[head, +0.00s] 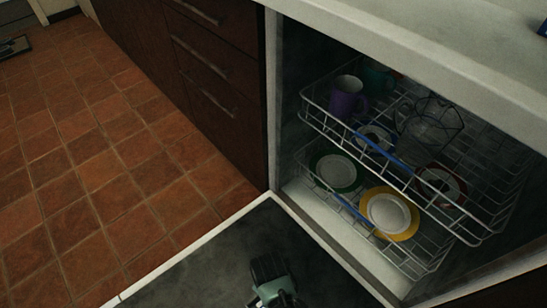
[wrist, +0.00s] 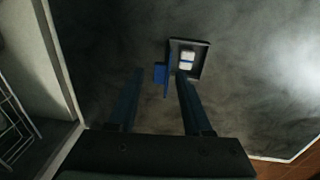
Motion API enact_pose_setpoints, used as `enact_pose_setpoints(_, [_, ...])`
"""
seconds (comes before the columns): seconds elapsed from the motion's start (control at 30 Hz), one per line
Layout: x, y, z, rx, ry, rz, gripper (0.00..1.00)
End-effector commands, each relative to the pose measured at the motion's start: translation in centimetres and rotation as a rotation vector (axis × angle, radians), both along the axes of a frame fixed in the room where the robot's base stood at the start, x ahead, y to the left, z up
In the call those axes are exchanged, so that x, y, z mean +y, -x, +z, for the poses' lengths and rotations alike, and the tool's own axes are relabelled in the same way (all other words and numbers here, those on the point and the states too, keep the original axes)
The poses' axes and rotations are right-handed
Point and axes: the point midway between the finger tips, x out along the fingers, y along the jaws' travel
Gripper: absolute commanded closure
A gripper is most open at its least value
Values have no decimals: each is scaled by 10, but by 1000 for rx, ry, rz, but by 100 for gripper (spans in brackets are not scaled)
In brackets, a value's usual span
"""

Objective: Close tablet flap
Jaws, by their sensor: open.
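The tablet compartment (wrist: 203,60) is a dark square-rimmed recess in the dishwasher door's inner face, with a white and blue tablet (wrist: 187,61) inside. Its blue flap (wrist: 160,73) stands open at the left side of the recess, seen nearly edge-on in part. My gripper (wrist: 158,76) is open, its two dark fingers reaching up the wrist view on either side of the flap. I cannot tell whether a finger touches it. In the head view part of my arm shows over the door at the bottom; flap and compartment are not visible there.
The dishwasher door (head: 205,262) lies folded down. The upper rack (head: 400,160) holds a purple mug (head: 347,98) and other dishes; the lower rack holds plates, including a yellow-rimmed one (head: 390,213). Drawers (head: 205,60) stand left of the dishwasher.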

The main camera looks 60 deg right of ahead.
Motion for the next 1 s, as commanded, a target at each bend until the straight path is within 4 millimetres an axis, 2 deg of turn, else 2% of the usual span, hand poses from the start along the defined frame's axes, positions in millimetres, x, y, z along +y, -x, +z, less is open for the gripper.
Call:
enact_pose_setpoints(0.1, [0, 0, -5, 0, 0, 0, 50])
enact_pose_setpoints(0.37, [0, 0, -5, 0, 0, 1, 50])
enact_pose_setpoints(0.63, [0, 0, -5, 0, 0, 1, 99])
enact_pose_setpoints(1.0, [0, 0, -5, 1, 2, 1, 100])
